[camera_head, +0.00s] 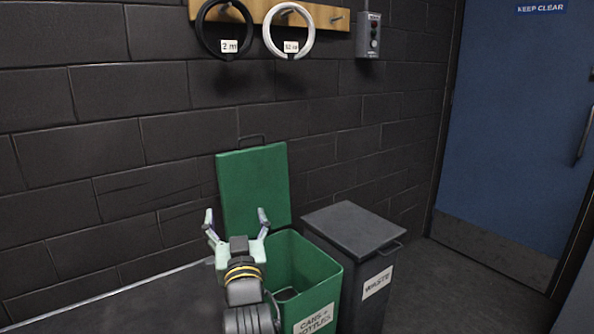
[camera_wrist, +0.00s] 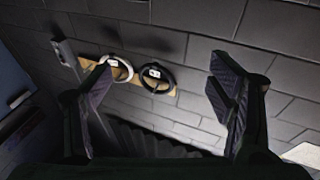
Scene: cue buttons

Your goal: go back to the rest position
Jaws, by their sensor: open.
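My gripper (camera_head: 236,218) is open and empty, with its two fingers spread apart. In the head view it is raised in front of the green bin's open lid, at the bin's left side. In the wrist view my gripper (camera_wrist: 158,105) shows its fingers wide apart, with the block wall and a wooden hook board (camera_wrist: 190,83) beyond them. Nothing is between the fingers. My arm hides part of the green bin's left side.
A green bin (camera_head: 325,277) labelled for cans and bottles stands with its lid (camera_head: 254,188) up. A dark waste bin (camera_head: 358,300) with a closed lid is to its right. Cable loops (camera_head: 288,54) hang on the wall near a control box (camera_head: 368,36). A blue door (camera_head: 518,130) is at right.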

